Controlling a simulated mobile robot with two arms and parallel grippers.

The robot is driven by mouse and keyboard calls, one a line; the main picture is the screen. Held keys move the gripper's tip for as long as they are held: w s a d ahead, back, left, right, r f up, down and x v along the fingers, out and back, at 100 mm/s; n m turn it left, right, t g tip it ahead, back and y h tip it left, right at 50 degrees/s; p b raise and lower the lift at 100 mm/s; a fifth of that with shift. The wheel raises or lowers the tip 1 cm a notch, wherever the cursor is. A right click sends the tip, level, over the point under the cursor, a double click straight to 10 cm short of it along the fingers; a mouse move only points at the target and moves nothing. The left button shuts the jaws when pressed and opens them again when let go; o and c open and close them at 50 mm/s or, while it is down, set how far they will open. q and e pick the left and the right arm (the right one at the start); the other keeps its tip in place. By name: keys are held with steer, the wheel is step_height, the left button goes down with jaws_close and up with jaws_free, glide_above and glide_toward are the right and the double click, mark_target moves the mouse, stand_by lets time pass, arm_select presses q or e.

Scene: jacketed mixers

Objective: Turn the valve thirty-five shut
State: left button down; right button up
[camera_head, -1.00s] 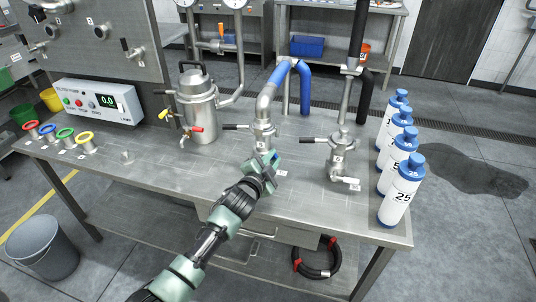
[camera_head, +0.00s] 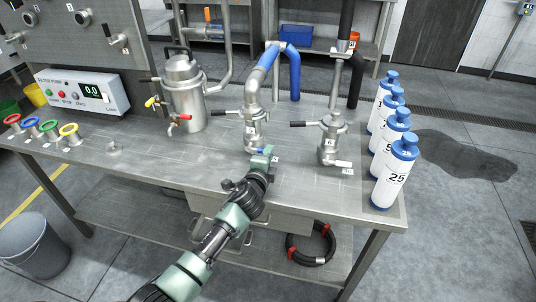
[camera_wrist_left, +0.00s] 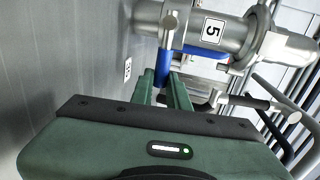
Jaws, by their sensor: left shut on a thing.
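The left steel valve fitting (camera_head: 253,131) stands upright on the bench under a pipe with a blue sleeve. In the left wrist view its body (camera_wrist_left: 190,26) carries a label reading 5. A blue lever (camera_wrist_left: 163,66) sticks out from it low down, near the bench top. My left gripper (camera_head: 263,155) is at the front of this fitting. Its two green fingers (camera_wrist_left: 162,80) are shut on the blue lever. A small plate (camera_wrist_left: 127,70) lies on the bench beside it; its number is too small to read surely. My right gripper is not in view.
A second valve fitting (camera_head: 332,138) with a white lever (camera_head: 343,163) stands to the right. Several white bottles with blue caps (camera_head: 393,172) line the right edge. A steel vessel (camera_head: 184,97) with red and yellow levers stands left. Bare bench top (camera_head: 180,160) lies at front left.

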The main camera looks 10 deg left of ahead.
arm_select(q)
steer(key=shift+f, duration=0.15)
steer(key=c, duration=1.4)
jaws_free()
steer(key=shift+o, duration=0.2)
steer(key=shift+s, duration=0.1)
steer(key=s, duration=0.2)
steer(key=s+r, duration=0.1)
steer(key=s, duration=0.4)
steer(key=shift+s+a+r+p, duration=0.1)
steer(key=shift+s+r+p, duration=0.2)
